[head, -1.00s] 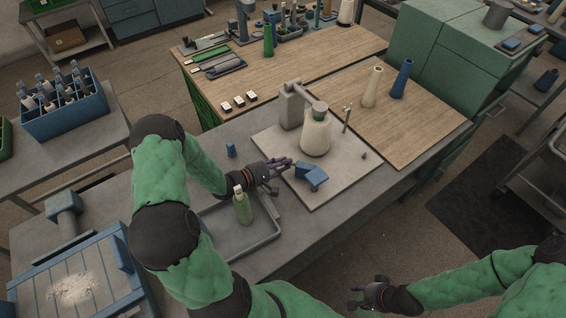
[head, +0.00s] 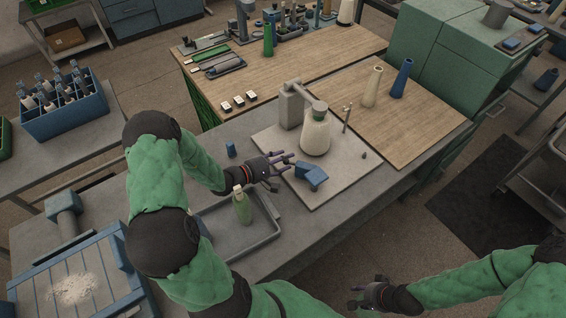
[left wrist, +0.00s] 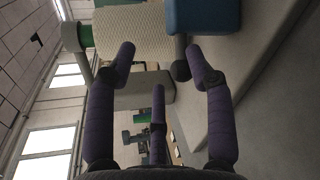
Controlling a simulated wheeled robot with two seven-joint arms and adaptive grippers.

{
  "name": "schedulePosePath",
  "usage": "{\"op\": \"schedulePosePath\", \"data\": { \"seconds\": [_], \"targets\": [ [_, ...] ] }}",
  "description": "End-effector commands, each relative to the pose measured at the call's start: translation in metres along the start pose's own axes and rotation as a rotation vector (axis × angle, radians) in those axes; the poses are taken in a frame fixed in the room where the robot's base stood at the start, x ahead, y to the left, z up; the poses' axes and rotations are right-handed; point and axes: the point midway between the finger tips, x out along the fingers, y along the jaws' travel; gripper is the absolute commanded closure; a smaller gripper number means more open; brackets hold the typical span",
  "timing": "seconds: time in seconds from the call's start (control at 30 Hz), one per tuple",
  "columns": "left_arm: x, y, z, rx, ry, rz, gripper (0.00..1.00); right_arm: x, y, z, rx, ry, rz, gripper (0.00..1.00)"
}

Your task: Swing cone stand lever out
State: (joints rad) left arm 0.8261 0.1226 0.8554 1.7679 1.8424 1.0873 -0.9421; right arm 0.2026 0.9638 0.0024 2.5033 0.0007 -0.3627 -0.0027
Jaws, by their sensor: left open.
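The cone winder stands on a pale base plate (head: 335,185): a grey post with an arm (head: 292,103) reaches over a large cream cone (head: 315,136) with a green top. A blue angled block (head: 312,178) sits at the plate's front left. I cannot tell for sure which part is the lever. My left gripper (head: 286,163) is open and empty, its purple fingers just left of the blue block and apart from the cone. In the left wrist view the spread fingers (left wrist: 160,72) face the cone (left wrist: 135,30) and the blue block (left wrist: 203,15). My right gripper (head: 366,296) hangs low at the front; its opening is unclear.
A grey tray (head: 262,240) with a green bottle (head: 242,207) lies below my left forearm. A small blue piece (head: 230,150) stands behind it. A thin upright rod (head: 347,118) is right of the cone. Two tall cones, cream (head: 372,87) and blue (head: 401,78), stand on the wooden board.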

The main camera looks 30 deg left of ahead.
Motion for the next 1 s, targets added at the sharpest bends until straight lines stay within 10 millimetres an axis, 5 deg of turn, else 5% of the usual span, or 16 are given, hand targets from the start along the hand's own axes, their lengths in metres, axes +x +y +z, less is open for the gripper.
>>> {"op": "schedulePosePath", "data": {
  "seconds": [0.4, 0.83, 0.87, 1.0],
  "targets": [
    [-0.013, 0.056, 0.034, 0.008, -0.003, 0.005, 0.51, 0.0, 0.0, 0.0, 0.0, 0.0, 0.0, 0.6],
    [-0.016, 0.063, 0.039, 0.004, -0.003, 0.004, 0.51, 0.0, 0.0, 0.0, 0.0, 0.0, 0.0, 0.6],
    [-0.016, 0.063, 0.039, 0.004, -0.003, 0.004, 0.54, 0.0, 0.0, 0.0, 0.0, 0.0, 0.0, 0.6],
    [-0.012, 0.064, 0.046, 0.011, -0.03, -0.014, 0.93, -0.003, -0.001, 0.0, 0.0, 0.0, 0.0, 0.6]
  ]
}}
